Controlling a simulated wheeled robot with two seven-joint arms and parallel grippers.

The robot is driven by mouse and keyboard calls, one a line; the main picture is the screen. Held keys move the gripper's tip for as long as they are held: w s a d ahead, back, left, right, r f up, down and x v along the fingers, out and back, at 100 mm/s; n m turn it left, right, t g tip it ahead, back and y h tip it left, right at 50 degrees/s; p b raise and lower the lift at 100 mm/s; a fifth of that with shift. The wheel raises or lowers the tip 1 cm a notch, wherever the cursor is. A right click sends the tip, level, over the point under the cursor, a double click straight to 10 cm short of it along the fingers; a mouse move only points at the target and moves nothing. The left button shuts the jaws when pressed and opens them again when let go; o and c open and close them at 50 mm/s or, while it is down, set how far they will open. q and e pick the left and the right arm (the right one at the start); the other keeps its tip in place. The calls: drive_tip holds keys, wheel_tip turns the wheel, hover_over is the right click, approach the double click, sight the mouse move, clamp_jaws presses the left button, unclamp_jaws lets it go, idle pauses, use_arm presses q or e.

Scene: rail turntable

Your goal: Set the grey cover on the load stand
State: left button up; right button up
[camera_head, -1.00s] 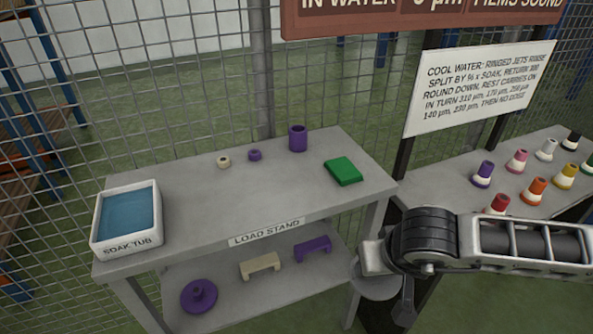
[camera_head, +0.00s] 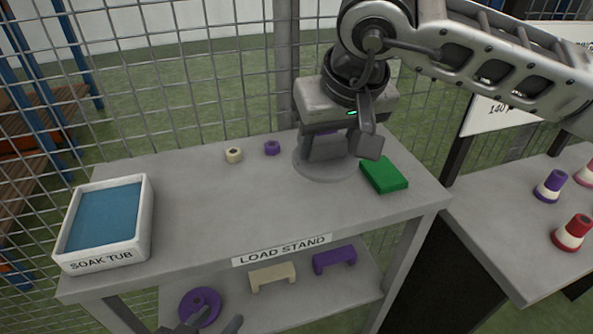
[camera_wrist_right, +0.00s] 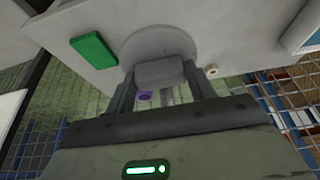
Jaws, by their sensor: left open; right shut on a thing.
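The grey cover (camera_head: 318,168) is a flat round disc with a block-like grip on top. It is level at the right part of the load stand (camera_head: 200,210) top, just left of the green block; I cannot tell whether it touches the surface. My right gripper (camera_head: 340,146) comes from above and is shut on the cover's grip. The right wrist view shows the disc (camera_wrist_right: 160,42) beyond the grip, between the fingers (camera_wrist_right: 160,88). My left gripper (camera_head: 212,324) is open and empty at the bottom edge, in front of the lower shelf, partly out of frame.
On the top stand a green block (camera_head: 384,174), a cream ring (camera_head: 234,155), a purple ring (camera_head: 272,148) and the soak tub (camera_head: 105,222). The purple cylinder is mostly hidden behind my right gripper. The lower shelf holds a purple disc (camera_head: 187,303) and two brackets. The top's middle is clear.

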drive_tip(key=w+a+f, duration=0.1)
drive_tip(key=f, duration=0.1)
drive_tip(key=w+a+f, duration=0.1)
drive_tip(key=a, duration=0.1)
drive_tip(key=w+a+f, duration=0.1)
drive_tip(key=f, duration=0.1)
drive_tip(key=shift+a+f, duration=0.15)
drive_tip(key=shift+f, duration=0.2)
drive_tip(key=shift+w+a+f, duration=0.1)
drive_tip(key=shift+f, duration=0.8)
drive_tip(key=shift+w+a+f, duration=0.1)
drive_tip(key=shift+f, duration=0.75)
drive_tip(key=shift+f, duration=0.15)
drive_tip(key=o, duration=1.4)
